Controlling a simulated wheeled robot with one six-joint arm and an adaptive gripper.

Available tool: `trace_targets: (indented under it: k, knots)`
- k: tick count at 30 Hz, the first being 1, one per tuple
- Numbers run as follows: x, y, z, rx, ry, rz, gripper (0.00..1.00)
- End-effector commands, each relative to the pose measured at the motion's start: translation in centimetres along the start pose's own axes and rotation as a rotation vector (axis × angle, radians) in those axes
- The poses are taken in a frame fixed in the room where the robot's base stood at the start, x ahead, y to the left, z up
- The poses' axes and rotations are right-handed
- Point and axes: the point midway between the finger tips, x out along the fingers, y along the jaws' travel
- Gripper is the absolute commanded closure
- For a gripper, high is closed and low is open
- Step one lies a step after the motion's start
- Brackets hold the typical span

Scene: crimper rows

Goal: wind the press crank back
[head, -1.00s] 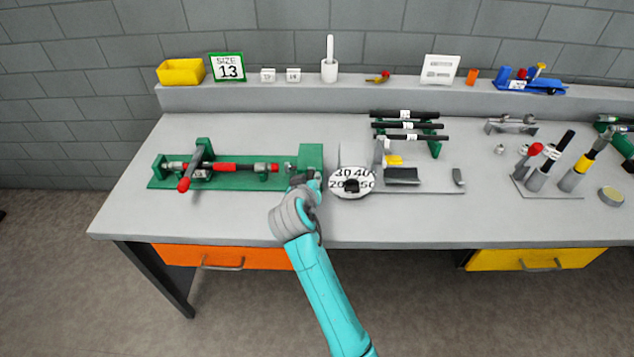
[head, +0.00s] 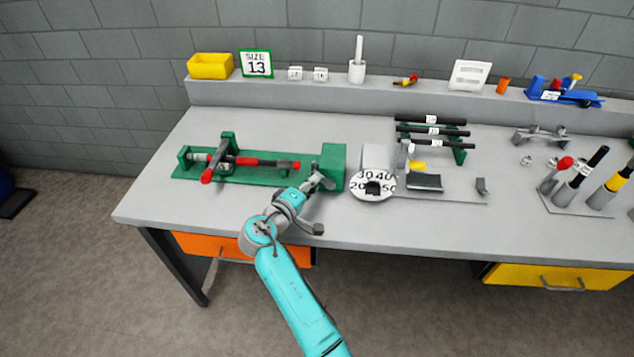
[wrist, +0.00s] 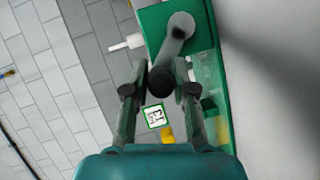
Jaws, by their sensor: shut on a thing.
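The green press (head: 260,177) lies along the left part of the bench, with a red and black rod along its bed and a red-tipped lever (head: 207,176) at its left end. Its green end block (head: 334,164) stands at the right. My gripper (head: 318,180) is at the front left of that block. In the wrist view my gripper (wrist: 160,88) is shut on the dark end of the crank handle (wrist: 161,79). A grey round crank part (wrist: 181,26) shows above it, against the green block (wrist: 152,22). My gripper hides much of the crank in the head view.
A numbered dial (head: 372,185) stands just right of the press. Black bars (head: 430,119) on a rack and upright tools (head: 565,180) are farther right. A yellow bin (head: 211,66) and a SIZE 13 sign (head: 256,63) are on the back ledge. The bench front right of centre is clear.

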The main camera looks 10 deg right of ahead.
Motion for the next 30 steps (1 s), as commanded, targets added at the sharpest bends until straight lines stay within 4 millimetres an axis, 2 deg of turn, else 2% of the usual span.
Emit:
trace_targets:
  k: [6, 15, 30]
  knots:
    - [-0.1, -1.3, -0.3, -0.163, -0.011, 0.078, 1.0]
    - [-0.1, -2.2, -0.4, -0.307, -0.021, 0.153, 1.0]
    - [-0.1, -2.6, -0.4, -0.364, -0.025, 0.181, 1.0]
